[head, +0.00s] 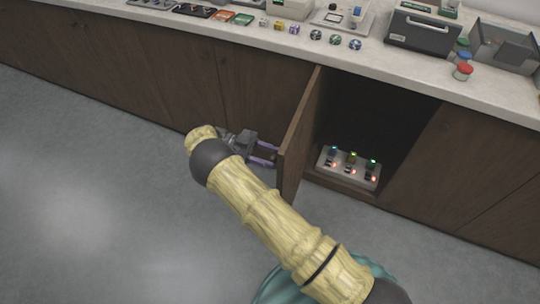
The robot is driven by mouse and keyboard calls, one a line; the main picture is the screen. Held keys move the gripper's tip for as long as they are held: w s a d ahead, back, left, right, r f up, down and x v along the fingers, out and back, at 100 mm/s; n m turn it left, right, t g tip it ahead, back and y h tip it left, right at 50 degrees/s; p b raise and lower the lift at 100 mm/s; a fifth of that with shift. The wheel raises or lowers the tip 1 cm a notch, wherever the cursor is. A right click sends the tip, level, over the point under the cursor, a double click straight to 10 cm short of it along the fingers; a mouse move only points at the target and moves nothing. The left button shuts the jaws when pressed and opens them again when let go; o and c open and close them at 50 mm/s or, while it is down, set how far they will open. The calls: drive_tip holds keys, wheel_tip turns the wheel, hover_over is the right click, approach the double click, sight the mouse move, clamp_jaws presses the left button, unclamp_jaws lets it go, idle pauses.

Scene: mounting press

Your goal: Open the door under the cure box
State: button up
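The cure box seems to be the dark grey box with a bar handle (420,32) on the counter. Under it, a brown wooden cabinet door (299,135) stands swung well out, joined at the left side of a dark opening (385,105). My gripper (265,154) is at the outer face of the door, near its free edge. Its two purplish fingers show with a gap between them. Whether they touch the door or hold a handle there is too small to tell.
Inside the opening, a pale panel (347,177) with several lit indicators sits on the cabinet floor. The counter (250,40) carries dice, round tokens, coloured trays and red, green and blue jars (462,71). Grey floor (90,200) is clear at left.

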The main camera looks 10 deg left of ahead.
drive_tip(key=shift+o, duration=0.3)
drive_tip(key=shift+s+a, duration=0.15)
drive_tip(key=shift+a, duration=0.05)
wheel_tip(320, 180, up, 10)
drive_tip(key=p, duration=0.2)
drive_tip(key=shift+a+f, duration=0.1)
